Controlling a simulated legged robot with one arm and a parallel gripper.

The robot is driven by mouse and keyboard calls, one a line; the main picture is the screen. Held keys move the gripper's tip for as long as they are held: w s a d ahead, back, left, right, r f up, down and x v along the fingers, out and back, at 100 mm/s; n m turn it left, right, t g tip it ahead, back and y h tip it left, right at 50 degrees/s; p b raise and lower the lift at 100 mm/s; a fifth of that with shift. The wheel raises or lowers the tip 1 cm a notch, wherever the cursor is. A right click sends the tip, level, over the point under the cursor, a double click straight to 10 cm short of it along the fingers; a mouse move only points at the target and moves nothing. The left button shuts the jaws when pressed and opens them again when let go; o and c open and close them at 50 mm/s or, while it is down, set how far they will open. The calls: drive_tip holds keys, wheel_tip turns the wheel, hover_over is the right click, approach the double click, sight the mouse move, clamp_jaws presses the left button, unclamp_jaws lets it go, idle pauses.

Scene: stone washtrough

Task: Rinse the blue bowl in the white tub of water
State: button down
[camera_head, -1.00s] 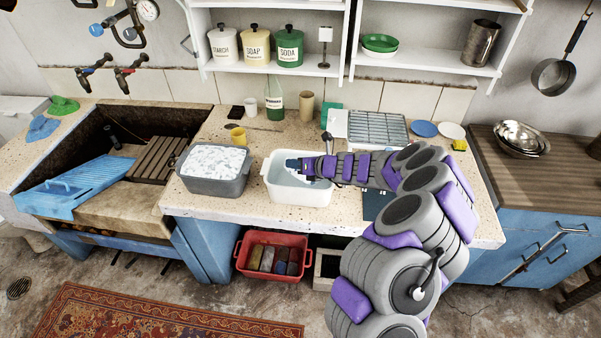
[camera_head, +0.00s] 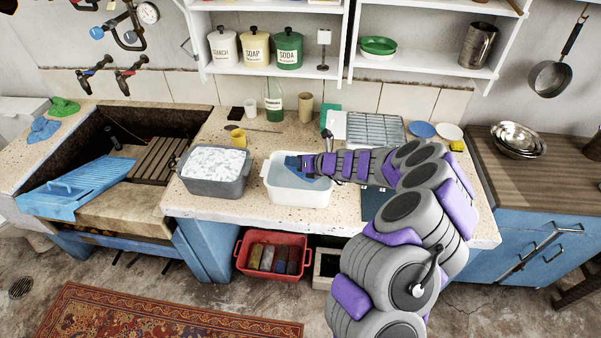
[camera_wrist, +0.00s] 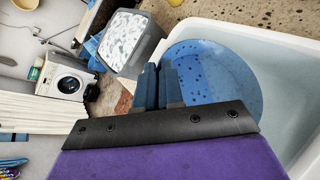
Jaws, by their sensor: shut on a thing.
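The white tub (camera_head: 298,196) of water stands on the stone counter, in front of my arm. My gripper (camera_wrist: 160,84) reaches over the tub, its two fingers close together. It is shut on the blue bowl (camera_wrist: 222,85), apparently at the rim. In the wrist view the bowl lies inside the tub walls, with dark specks on its inner surface. How deep it sits in the water cannot be told. In the head view my gripper (camera_head: 297,163) is small at the tub's back part and the bowl is hard to make out.
A grey basin of white suds (camera_head: 214,170) stands left of the tub. A wire rack (camera_head: 375,128), a blue plate (camera_head: 423,129) and a white plate (camera_head: 449,131) lie at the back right. The sink (camera_head: 130,150) is far left.

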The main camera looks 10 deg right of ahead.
wheel_tip(320, 180, up, 11)
drive_tip(key=p, duration=0.9)
drive_tip(key=shift+f, duration=0.2)
idle(0.7)
wheel_tip(320, 180, up, 4)
drive_tip(key=p, duration=0.4)
idle(0.5)
